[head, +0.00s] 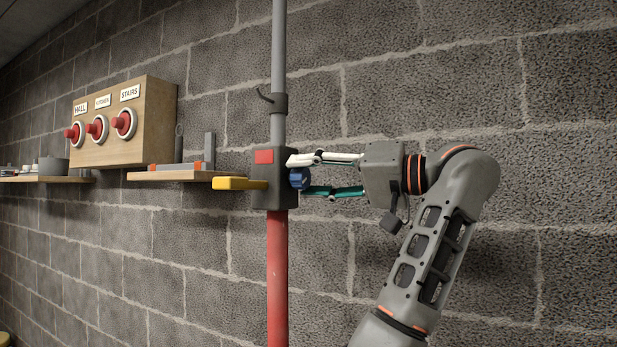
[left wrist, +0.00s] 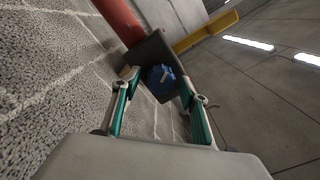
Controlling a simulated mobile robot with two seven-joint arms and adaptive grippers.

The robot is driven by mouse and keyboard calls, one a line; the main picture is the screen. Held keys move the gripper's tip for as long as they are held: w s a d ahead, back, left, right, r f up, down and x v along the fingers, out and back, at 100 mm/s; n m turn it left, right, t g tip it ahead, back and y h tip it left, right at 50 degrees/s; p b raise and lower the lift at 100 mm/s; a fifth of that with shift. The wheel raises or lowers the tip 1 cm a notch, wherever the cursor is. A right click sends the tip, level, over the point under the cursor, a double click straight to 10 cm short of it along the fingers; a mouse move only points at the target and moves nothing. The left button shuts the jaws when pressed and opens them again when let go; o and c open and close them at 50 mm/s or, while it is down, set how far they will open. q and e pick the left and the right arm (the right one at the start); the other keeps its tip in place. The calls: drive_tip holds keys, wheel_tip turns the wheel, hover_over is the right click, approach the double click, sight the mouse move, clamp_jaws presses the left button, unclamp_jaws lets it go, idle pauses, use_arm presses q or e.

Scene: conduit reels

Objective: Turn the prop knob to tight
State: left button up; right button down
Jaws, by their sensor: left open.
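The prop is an upright pole with a grey upper tube (head: 278,50), a red lower tube (head: 277,275) and a dark block (head: 275,192) between them. The blue knob (head: 299,179) sticks out of the block's right side. It also shows in the left wrist view (left wrist: 161,80), with a pale mark on its face. A yellow lever (head: 238,184) sticks out on the block's left. My left gripper (head: 297,176) is open, its green and white fingers above and below the knob. I cannot tell whether they touch it. My right gripper is out of view.
A wooden box (head: 125,122) with red buttons labelled HALL, KITCHEN and STAIRS is on the block wall. A wooden shelf (head: 185,175) with grey and orange items ends left of the prop.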

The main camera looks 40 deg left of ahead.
use_arm(q)
drive_tip(key=shift+a, duration=0.15)
drive_tip(key=c, duration=1.1)
drive_tip(key=shift+m, duration=0.3)
drive_tip(key=shift+m+p, duration=0.7)
drive_tip(key=shift+m, duration=0.5)
drive_tip(key=shift+m+p, duration=0.5)
drive_tip(key=shift+m, duration=1.4)
